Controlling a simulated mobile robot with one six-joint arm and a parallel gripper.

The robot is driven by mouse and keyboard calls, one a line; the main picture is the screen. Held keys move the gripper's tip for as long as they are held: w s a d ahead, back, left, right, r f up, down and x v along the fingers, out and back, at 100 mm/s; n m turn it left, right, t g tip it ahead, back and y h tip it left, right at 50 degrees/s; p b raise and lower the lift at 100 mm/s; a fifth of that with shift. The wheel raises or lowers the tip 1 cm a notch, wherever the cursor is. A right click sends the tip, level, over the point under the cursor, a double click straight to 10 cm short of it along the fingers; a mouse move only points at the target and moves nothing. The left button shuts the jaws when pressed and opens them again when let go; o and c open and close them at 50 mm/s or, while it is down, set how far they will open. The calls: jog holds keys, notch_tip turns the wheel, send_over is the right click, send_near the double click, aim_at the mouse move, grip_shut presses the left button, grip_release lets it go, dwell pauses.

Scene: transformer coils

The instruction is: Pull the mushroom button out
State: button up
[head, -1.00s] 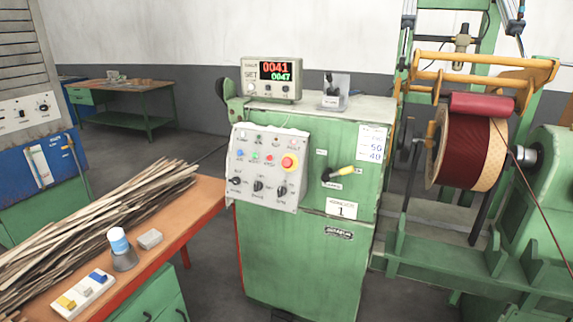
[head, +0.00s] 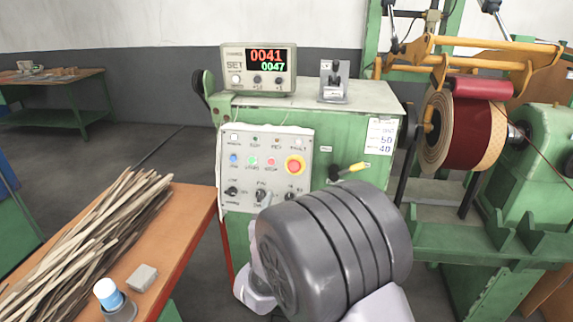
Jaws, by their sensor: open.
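The red mushroom button (head: 295,165) with its yellow ring sits at the right side of the light grey control panel (head: 240,150), on the front of the green cabinet. It is in plain view. I cannot tell from here whether it is pressed in or out. My own grey arm links cover the cabinet front below and right of the panel. My gripper's fingers do not show; they are outside the picture or hidden behind the arm.
A counter display (head: 258,70) reading 0041 and 0047 stands on the green cabinet (head: 350,125). A workbench (head: 190,215) with wooden strips (head: 90,240) is at left. The coil winder (head: 470,135) is at right.

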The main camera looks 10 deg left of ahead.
aim_at(294, 167)
jog(key=w, duration=0.5)
jog(key=w+b, duration=0.1)
jog(key=w, duration=0.4)
jog(key=w+d+b, duration=0.1)
jog(key=w, duration=0.4)
jog(key=shift+w, duration=0.25)
grip_shut()
